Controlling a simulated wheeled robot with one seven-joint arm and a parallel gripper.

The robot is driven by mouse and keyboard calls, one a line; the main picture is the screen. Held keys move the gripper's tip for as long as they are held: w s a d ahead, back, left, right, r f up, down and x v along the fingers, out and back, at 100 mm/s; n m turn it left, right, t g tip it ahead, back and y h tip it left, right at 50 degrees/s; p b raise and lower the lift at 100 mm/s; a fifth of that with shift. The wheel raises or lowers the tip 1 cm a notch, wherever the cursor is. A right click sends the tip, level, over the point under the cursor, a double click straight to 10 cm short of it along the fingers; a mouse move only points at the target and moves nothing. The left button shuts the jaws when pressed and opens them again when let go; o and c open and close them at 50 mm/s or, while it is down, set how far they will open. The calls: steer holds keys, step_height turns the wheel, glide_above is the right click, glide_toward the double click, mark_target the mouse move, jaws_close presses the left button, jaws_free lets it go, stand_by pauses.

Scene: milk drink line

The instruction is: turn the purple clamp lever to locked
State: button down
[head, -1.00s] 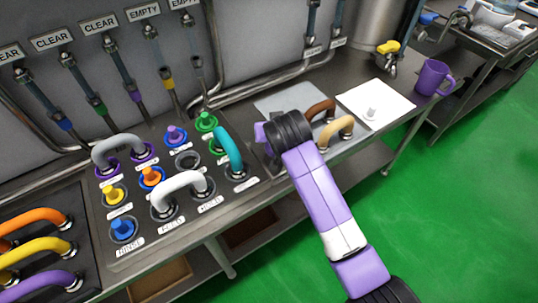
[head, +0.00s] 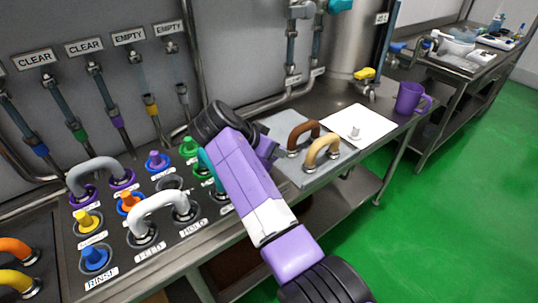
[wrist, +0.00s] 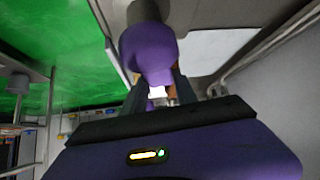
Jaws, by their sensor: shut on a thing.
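My gripper (wrist: 160,85) shows in the wrist view with its two dark fingers closed around the narrow end of a purple rounded piece (wrist: 148,48). This piece may be the purple clamp lever, but its full shape and lock position are not visible. In the head view my gripper (head: 268,150) is mostly hidden behind my purple arm, over the left edge of the grey mat. No purple clamp lever can be made out there.
A panel with coloured plugs and a white looped hose (head: 163,205) lies left of my arm. Brown (head: 300,130) and tan (head: 318,147) loops stand close to my gripper's right. A white sheet (head: 372,122) and a purple mug (head: 409,97) are farther right. Green floor is open at right.

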steer(key=shift+s+d+m+g+h+b, duration=0.2)
steer(key=shift+m+g+h+b, duration=0.15)
steer(key=shift+m+b, duration=0.35)
steer(key=shift+s+d+m+g+h+b, duration=0.15)
steer(key=shift+s+m+g+h+b, duration=0.1)
steer(key=shift+m+g+b, duration=0.3)
steer(key=c, duration=1)
jaws_free()
steer(key=shift+o, duration=0.2)
steer(key=shift+b+v, duration=0.5)
steer(key=shift+v, duration=3.35)
steer(key=shift+s, duration=0.15)
